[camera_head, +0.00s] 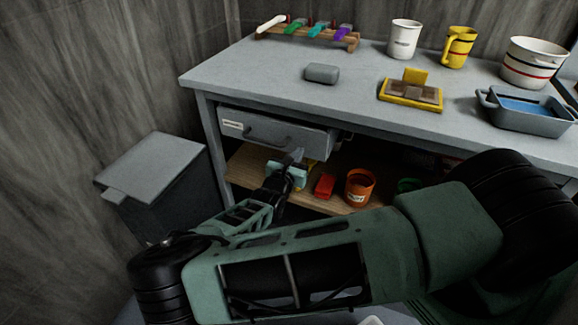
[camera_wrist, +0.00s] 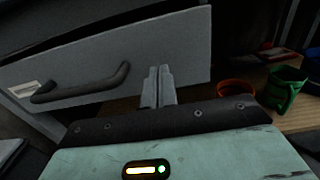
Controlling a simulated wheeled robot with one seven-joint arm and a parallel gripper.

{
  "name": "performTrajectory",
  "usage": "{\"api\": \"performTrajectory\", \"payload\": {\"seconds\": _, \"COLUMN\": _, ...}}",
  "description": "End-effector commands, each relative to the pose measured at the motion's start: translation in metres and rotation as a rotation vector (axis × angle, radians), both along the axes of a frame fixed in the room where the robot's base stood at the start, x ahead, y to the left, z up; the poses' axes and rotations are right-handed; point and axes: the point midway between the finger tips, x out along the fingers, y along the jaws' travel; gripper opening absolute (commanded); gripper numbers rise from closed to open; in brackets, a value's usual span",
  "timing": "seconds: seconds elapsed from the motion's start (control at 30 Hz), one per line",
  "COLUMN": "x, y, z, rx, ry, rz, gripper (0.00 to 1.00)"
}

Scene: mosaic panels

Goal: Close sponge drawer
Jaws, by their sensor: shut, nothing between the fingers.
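The grey drawer (camera_head: 300,138) sits under the left part of the grey table, with a dark bar handle (camera_head: 267,136) and a white label at its left end. It appears to stand slightly out from the table; a dark gap shows above its front (camera_wrist: 180,58) in the wrist view. My gripper (camera_head: 297,156) is just below and in front of the drawer's right half. In the wrist view my gripper (camera_wrist: 158,86) has its fingers together and empty, in front of the drawer face, right of the handle (camera_wrist: 85,82). I cannot tell whether they touch it. The drawer's inside is hidden.
A grey bin (camera_head: 155,170) stands left of the table. The wooden lower shelf (camera_head: 245,165) holds a red block (camera_head: 325,186) and an orange pot (camera_head: 360,187). On the table are a grey block (camera_head: 322,73), a yellow-framed tray (camera_head: 410,100), mugs and a blue-filled basin (camera_head: 520,122).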

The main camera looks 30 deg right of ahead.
Motion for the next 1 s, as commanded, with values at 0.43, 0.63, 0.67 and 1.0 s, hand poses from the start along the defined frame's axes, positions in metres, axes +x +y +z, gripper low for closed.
{"api": "performTrajectory", "payload": {"seconds": 0.43, "x": -0.039, "y": 0.057, "z": -0.002, "rx": 0.005, "ry": 0.001, "rz": 0.001, "gripper": 0.0}}
{"api": "performTrajectory", "payload": {"seconds": 0.63, "x": -0.054, "y": 0.079, "z": -0.001, "rx": 0.004, "ry": 0.0, "rz": 0.0, "gripper": 0.0}}
{"api": "performTrajectory", "payload": {"seconds": 0.67, "x": -0.056, "y": 0.08, "z": -0.001, "rx": 0.004, "ry": 0.0, "rz": -0.001, "gripper": 0.0}}
{"api": "performTrajectory", "payload": {"seconds": 1.0, "x": -0.063, "y": 0.084, "z": 0.0, "rx": 0.018, "ry": 0.002, "rz": -0.018, "gripper": 0.0}}
